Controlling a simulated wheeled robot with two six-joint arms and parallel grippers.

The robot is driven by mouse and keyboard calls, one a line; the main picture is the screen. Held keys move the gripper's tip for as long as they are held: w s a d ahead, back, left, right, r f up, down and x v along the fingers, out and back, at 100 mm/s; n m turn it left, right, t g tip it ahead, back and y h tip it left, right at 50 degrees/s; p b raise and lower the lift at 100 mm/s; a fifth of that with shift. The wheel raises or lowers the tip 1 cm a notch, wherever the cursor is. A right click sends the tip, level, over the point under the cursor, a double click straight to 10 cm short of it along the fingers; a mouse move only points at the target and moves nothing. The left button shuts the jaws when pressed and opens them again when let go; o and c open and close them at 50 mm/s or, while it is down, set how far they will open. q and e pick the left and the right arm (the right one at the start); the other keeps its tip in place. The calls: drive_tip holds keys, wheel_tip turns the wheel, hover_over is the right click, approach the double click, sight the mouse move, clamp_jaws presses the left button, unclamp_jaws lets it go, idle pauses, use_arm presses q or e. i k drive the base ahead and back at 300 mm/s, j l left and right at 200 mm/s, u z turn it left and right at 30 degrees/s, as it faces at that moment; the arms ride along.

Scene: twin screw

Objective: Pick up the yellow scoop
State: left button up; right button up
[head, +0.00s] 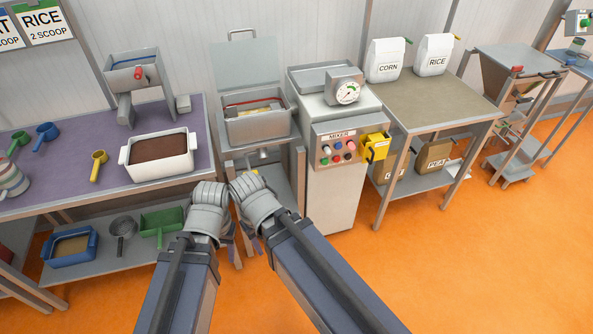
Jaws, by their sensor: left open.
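The yellow scoop (98,162) lies on the purple-topped table at the left, just left of a white tray of brown material. My left gripper (231,246) is low in the middle of the head view, right of the table's front edge and well apart from the scoop. It is open, and its fingers are mostly hidden behind my wrists. My right arm comes in from the lower right and its wrist is close beside the left one. Its fingers are hidden.
The white tray (160,171) stands between my wrists and the scoop. Blue (46,133) and green (18,141) scoops lie further left. A grey hopper (132,72) stands behind on the purple table (60,192). The mixer (340,135) stands right of my wrists.

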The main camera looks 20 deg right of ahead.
sight(98, 167)
drive_tip(key=i+j, duration=0.25)
drive_tip(key=j, duration=0.2)
drive_tip(key=i+j, duration=0.3)
drive_tip(key=j, duration=0.15)
drive_tip(key=i+j, duration=0.25)
drive_tip(key=j, duration=0.15)
drive_tip(key=j+u, duration=0.05)
